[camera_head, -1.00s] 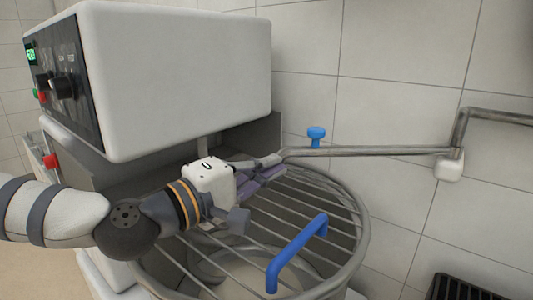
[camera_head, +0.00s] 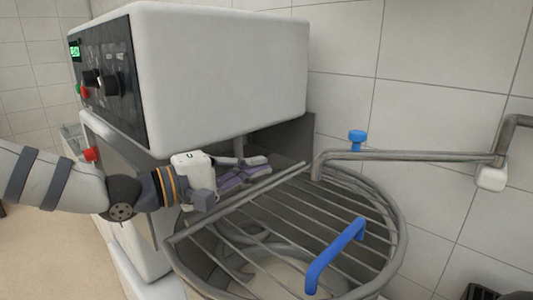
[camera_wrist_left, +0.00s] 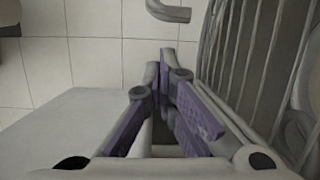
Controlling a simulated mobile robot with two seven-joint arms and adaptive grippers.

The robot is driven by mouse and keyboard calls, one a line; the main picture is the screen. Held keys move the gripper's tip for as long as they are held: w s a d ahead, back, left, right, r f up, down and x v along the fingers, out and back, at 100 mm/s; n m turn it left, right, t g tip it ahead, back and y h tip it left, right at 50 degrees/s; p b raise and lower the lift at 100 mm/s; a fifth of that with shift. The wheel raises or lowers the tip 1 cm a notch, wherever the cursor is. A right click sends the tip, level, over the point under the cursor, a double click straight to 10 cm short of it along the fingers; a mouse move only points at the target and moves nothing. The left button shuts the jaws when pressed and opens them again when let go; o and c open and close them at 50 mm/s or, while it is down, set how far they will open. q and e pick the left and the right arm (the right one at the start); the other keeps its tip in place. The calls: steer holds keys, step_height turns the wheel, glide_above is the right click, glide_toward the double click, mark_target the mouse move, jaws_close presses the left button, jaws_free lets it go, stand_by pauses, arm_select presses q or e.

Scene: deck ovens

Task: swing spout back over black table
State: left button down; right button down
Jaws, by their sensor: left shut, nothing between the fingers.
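The spout (camera_head: 410,156) is a grey metal pipe that runs left from a wall bracket and carries a blue knob (camera_head: 357,137). Its bent-down end hangs over the far part of the mixer's wire bowl guard (camera_head: 392,225). The end also shows at the top of the left wrist view (camera_wrist_left: 170,12). My left gripper (camera_head: 266,165) is shut and empty, left of the spout end and apart from it, by the guard's edge. A small dark piece of what may be the black table (camera_head: 483,292) shows at the bottom right; most of it is out of view.
The white mixer head (camera_head: 220,65) with its control panel stands above and behind my left gripper. The guard has a blue handle (camera_head: 335,255) at its front. A tiled wall (camera_head: 440,50) closes off the back. The space right of the guard looks open.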

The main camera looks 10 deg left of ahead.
arm_select(q)
steer(key=b+x, duration=0.1)
steer(key=x, duration=0.9)
steer(key=shift+d+f, duration=0.15)
steer(key=shift+f, duration=0.05)
steer(key=shift+s, duration=0.15)
